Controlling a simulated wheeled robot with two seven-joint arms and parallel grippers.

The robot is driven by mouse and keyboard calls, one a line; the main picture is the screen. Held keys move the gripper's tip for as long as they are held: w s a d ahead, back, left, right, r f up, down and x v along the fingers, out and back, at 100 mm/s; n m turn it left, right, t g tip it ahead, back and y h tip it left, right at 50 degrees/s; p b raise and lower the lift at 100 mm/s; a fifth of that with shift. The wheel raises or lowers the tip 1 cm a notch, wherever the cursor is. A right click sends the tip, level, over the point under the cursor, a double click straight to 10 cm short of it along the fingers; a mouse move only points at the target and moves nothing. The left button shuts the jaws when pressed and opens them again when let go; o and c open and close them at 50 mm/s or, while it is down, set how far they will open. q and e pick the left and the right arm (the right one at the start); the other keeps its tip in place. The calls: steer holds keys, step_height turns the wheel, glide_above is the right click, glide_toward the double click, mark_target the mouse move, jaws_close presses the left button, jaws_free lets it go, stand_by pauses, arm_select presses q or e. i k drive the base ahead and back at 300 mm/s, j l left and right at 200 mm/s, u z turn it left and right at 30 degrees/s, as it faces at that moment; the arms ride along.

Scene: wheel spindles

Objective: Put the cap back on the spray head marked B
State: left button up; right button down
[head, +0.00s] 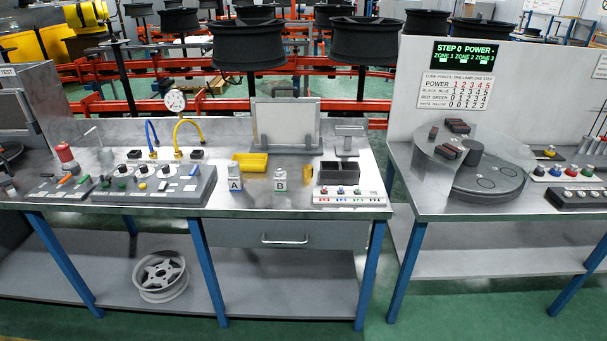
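A small pale block marked B (280,184) stands on the middle workbench, in front of the upright grey panel. A similar block marked A (235,184) stands to its left, with some blue at its base. Small grey parts show on top of both blocks, but they are too small to tell whether either is a cap. A small yellow piece (307,171) is to the right of B, beside a dark two-compartment box; I cannot tell what it is. Neither of my grippers is in view.
A yellow bin (252,162) sits behind A and B. The dark box (340,173) and a button strip (349,196) are to the right; a grey control panel (150,190) is to the left. The steel bench top (260,207) is clear in front of both blocks.

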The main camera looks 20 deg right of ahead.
mark_target(279, 177)
steer(key=i+j+z, duration=0.45)
steer(key=i, duration=0.45)
steer(key=i+j+z, duration=0.45)
steer(key=i+j, duration=0.35)
